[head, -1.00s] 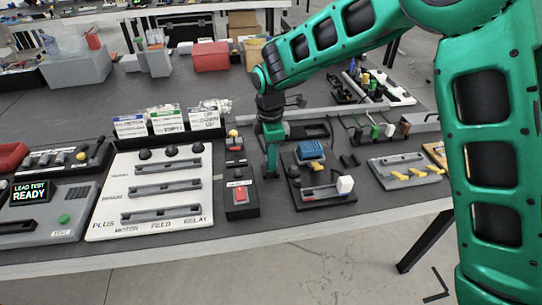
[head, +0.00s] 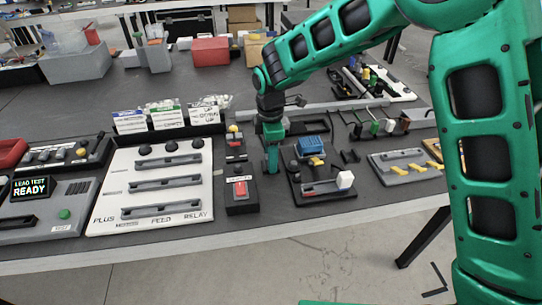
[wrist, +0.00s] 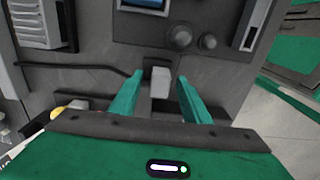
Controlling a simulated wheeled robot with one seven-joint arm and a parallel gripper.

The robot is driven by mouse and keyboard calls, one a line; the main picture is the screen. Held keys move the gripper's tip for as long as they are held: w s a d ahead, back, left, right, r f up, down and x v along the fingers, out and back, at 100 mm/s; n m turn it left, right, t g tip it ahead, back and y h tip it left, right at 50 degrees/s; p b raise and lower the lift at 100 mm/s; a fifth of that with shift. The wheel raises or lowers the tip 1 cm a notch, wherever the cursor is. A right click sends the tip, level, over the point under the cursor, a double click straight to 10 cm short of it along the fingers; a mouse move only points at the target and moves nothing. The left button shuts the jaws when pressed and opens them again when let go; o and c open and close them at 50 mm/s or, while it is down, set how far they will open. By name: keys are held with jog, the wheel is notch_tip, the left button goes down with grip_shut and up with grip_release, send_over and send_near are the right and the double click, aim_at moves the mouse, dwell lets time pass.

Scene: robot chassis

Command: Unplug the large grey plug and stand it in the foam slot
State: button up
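A grey block (wrist: 160,83), which looks like the large grey plug, stands between my gripper's fingers in the wrist view. My gripper (wrist: 160,76) is open around it, with a gap visible on both sides. In the head view my gripper (head: 272,160) points down between the red-switch box and the black panel with the blue block, and hides the plug. A dark cable runs to the left of the plug in the wrist view. I cannot make out the foam slot for certain in either view.
The black panel (head: 325,192) with a blue block (head: 312,146) and white-ended lever is right of my gripper. The red-switch box (head: 240,205) is close on the left. A white slotted board (head: 110,205) lies further left. Label cards (head: 165,118) stand behind it.

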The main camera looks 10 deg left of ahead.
notch_tip(320, 180, up, 11)
jog(key=shift+f, duration=0.15)
dwell(0.4)
jog(key=shift+w, duration=0.1)
